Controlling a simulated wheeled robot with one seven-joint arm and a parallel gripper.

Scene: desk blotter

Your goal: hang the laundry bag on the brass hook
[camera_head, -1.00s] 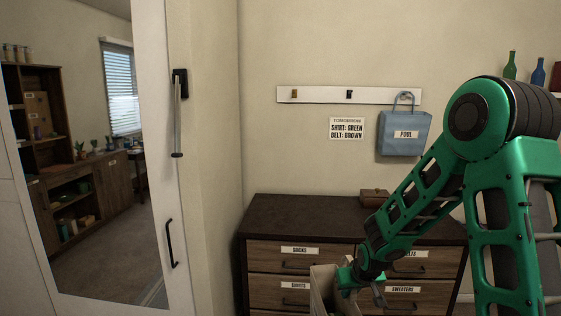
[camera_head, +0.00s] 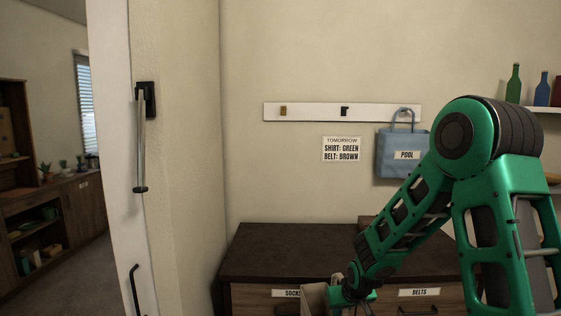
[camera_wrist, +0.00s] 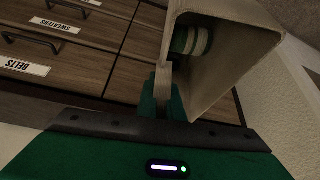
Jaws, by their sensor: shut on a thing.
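The brass hook (camera_head: 283,110) is the left one on a white wall board, and it is bare. The beige laundry bag (camera_head: 314,297) shows at the bottom edge of the head view, in front of the dresser and well below the hook. My gripper (camera_head: 338,293) is shut on it. In the wrist view my gripper (camera_wrist: 164,95) pinches the rim or strap of the laundry bag (camera_wrist: 240,70); exactly which part I cannot tell. The bag's mouth is open, with green and white rolled things inside. Its lower part is out of the head view.
A black hook (camera_head: 345,111) is bare beside the brass one. A blue POOL bag (camera_head: 392,160) hangs at the board's right end. A note (camera_head: 341,149) is below the board. The dark dresser (camera_head: 290,250) stands underneath.

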